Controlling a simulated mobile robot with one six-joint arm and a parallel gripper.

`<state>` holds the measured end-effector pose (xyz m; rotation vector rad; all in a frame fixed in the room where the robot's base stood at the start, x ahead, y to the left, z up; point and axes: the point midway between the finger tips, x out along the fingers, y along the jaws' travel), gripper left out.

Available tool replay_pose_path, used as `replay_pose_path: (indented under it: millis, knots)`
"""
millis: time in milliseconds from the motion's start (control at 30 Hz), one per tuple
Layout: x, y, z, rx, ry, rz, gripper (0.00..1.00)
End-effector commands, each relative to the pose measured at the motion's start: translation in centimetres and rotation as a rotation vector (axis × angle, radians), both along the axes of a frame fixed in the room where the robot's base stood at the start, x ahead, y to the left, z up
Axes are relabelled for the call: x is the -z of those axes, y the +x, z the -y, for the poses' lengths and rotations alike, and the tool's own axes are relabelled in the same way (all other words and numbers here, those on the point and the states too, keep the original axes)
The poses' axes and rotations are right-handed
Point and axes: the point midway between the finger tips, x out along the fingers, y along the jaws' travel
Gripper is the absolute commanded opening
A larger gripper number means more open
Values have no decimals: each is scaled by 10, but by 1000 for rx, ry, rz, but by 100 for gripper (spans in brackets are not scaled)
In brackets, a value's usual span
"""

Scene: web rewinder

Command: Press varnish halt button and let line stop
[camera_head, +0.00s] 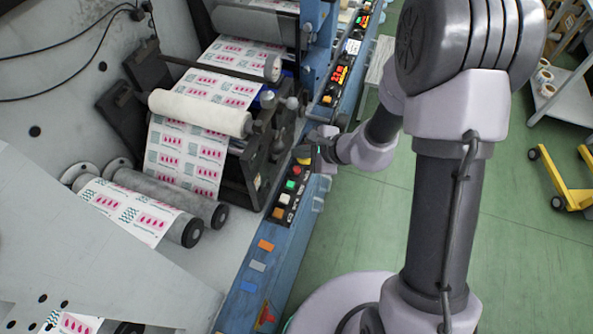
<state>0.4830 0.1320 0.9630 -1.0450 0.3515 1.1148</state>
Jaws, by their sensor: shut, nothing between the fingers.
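My gripper (312,148) is shut and empty, reaching left from my arm to the far end of the nearest button panel (283,212) on the blue machine rail. A yellow round button (304,160) shows just below the fingertips; I cannot tell whether they touch it. A red button (296,170), a green button (290,184) and an orange button (278,212) sit along the same panel. Labels are too small to read, so I cannot tell which is the varnish halt button. The printed web (185,150) runs over the rollers to the left.
A second panel with lit red displays (338,76) and another panel (353,46) lie farther up the blue rail (250,296). A pale roller (200,112) and dark brackets stand left of the gripper. Green floor (505,240) is open at right, with a yellow cart (565,185) and shelf beyond.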

Motion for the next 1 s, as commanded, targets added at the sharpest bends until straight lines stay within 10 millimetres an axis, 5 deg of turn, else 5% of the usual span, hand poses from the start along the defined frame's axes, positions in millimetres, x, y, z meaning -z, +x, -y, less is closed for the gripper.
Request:
replay_pose_path:
  millis: [300,1000]
  knots:
    - [47,0,0,-1,1,0,0]
    - [47,0,0,0,0,0,0]
